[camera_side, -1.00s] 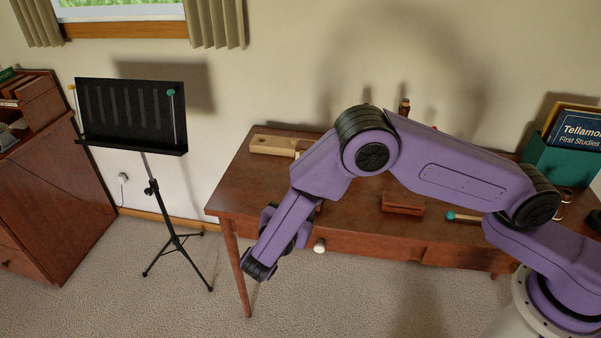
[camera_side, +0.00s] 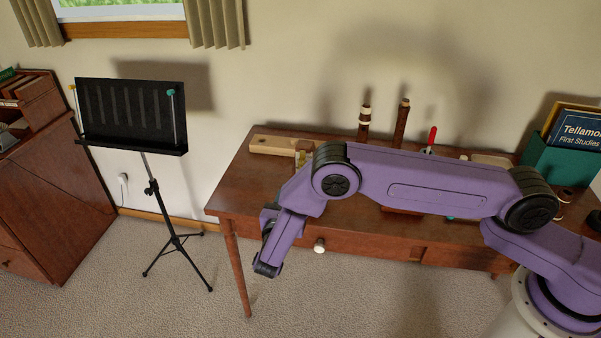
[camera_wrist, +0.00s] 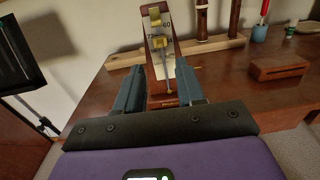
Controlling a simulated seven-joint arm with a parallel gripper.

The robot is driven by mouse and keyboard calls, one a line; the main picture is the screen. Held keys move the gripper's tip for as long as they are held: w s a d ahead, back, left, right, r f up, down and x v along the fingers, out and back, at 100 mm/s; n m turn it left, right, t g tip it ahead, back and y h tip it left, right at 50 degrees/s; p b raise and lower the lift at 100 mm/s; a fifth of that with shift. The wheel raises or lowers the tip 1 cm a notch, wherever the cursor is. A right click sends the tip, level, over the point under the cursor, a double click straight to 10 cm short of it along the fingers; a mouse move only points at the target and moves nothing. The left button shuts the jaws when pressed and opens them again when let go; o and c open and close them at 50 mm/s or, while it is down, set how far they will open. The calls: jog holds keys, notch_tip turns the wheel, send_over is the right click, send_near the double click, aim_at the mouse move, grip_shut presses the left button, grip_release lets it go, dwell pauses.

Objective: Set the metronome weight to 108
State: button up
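The wooden metronome (camera_wrist: 172,75) stands upright on the desk in the wrist view, with a pale number scale on its front. A brass-coloured weight (camera_wrist: 159,43) sits on its rod beside the scale, below the 60 mark; its exact reading is too small to tell. My gripper (camera_wrist: 157,78) is open, its two blue-grey fingers on either side of the metronome's lower front as pictured. I cannot tell whether they touch it. In the side view my arm hides most of the metronome and the gripper fingers.
The brown desk (camera_side: 240,190) carries a pale wooden rack (camera_side: 272,145), upright recorder parts (camera_side: 364,122) and a reddish wooden block (camera_wrist: 276,67). A black music stand (camera_side: 132,115) stands left of the desk. A teal book box (camera_side: 552,165) is at the right end.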

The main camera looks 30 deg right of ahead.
jog(key=x, duration=0.9)
jog(key=shift+w, duration=0.1)
grip_shut()
jog(key=shift+f, duration=0.1)
